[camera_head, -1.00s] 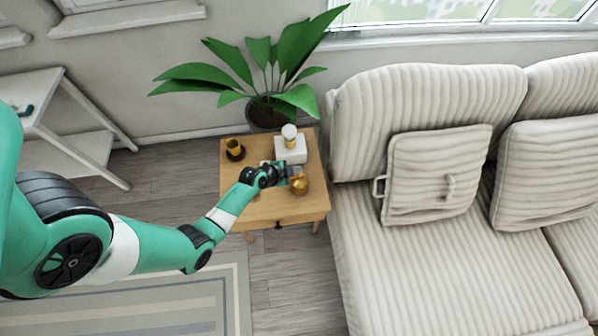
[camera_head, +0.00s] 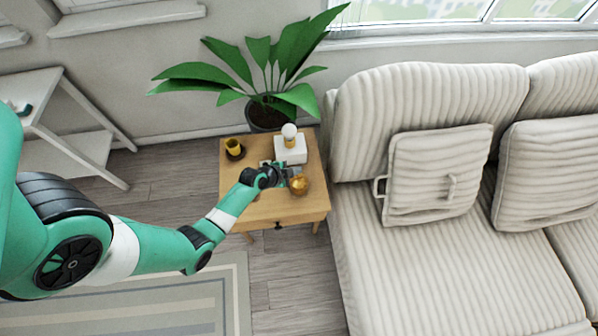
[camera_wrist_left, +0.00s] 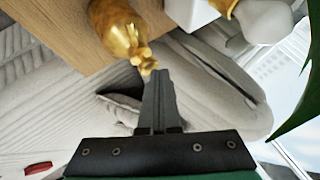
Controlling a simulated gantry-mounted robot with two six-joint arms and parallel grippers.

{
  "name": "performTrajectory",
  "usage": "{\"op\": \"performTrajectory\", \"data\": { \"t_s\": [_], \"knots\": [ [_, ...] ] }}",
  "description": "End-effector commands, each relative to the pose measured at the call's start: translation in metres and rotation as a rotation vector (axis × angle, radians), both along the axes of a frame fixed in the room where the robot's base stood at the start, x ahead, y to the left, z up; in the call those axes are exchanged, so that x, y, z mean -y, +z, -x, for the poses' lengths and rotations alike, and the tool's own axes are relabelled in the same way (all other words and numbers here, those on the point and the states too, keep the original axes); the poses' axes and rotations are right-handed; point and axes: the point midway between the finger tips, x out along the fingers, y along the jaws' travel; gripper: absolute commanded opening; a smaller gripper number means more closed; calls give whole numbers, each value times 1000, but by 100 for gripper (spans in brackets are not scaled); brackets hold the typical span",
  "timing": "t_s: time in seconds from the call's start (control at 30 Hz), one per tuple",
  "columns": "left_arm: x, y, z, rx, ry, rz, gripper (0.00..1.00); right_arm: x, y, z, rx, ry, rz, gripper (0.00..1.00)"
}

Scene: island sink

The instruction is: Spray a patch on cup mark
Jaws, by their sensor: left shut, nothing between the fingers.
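My left gripper (camera_head: 293,171) reaches over the small wooden table and is shut and empty. Its shut fingertips show in the left wrist view (camera_wrist_left: 160,75), close to the narrow end of a shiny gold object (camera_wrist_left: 118,30); I cannot tell whether they touch. In the head view the gold object (camera_head: 300,186) stands on the table just in front of the gripper. A yellow cup (camera_head: 234,146) sits on a dark round base at the table's back left. No mark is clear; my arm hides part of the tabletop. My right gripper is not in view.
The wooden table (camera_head: 312,203) also bears a white box (camera_head: 291,154) with a white-and-gold item on it. A potted plant (camera_head: 267,115) stands behind. A striped sofa (camera_head: 425,250) borders the right. Bare floor and a rug (camera_head: 236,290) lie in front.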

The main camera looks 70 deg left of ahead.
Motion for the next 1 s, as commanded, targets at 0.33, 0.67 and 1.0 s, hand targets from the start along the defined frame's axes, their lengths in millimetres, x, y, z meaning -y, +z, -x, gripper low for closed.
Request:
{"op": "performTrajectory", "data": {
  "t_s": [0.33, 0.67, 1.0],
  "knots": [
    [0, 5, 1, -2, -1, 1, 0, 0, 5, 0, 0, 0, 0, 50],
    [0, 8, 1, -2, -1, 1, 0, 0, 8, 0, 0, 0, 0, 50],
    [0, 40, 1, 0, 0, 0, 0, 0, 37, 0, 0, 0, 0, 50]
  ]
}}
